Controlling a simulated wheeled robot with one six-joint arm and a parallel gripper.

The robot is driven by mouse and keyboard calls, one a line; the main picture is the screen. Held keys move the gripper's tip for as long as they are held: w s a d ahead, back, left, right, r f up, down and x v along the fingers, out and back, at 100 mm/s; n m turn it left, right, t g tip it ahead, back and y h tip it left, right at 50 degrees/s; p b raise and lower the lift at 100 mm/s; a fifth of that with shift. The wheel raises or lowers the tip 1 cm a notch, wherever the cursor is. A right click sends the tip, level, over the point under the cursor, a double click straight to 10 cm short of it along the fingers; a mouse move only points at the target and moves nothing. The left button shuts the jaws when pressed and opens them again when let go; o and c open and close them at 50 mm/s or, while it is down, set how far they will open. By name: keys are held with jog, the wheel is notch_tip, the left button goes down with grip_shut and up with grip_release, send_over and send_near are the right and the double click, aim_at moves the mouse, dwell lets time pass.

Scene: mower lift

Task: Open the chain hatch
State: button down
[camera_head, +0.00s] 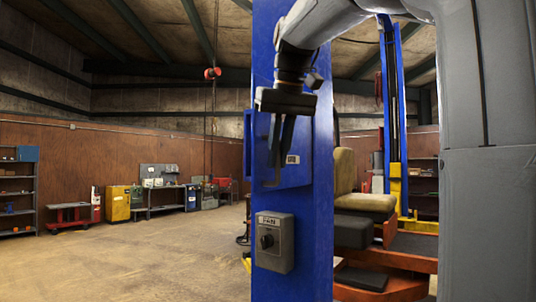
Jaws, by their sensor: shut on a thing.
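A blue chain hatch (300,172) is on the front of a blue lift post (322,215), in the middle of the view. It has a small pale label on its right part, and a blue edge sticks out past the post's left side. My gripper (275,152) points down in front of the hatch's left part. Its dark fingers are shut on what looks like a slim grey hatch handle (271,183). The fingers hide most of this handle. I cannot tell how far the hatch stands open.
A grey FAN switch box (273,243) with a dark knob is on the post below the hatch. To the right are a mower seat (362,185) and another blue lift post (393,95). Open floor (130,255) lies to the left, with cabinets and benches along the far wall.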

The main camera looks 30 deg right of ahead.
jog(key=shift+r, duration=0.1)
jog(key=c, duration=1.8)
grip_release()
jog(key=shift+w+d, duration=0.1)
jog(key=shift+d, duration=0.05)
jog(key=b+v, duration=0.1)
jog(key=v, duration=0.6)
jog(key=shift+r, duration=0.3)
jog(key=shift+s, duration=0.25)
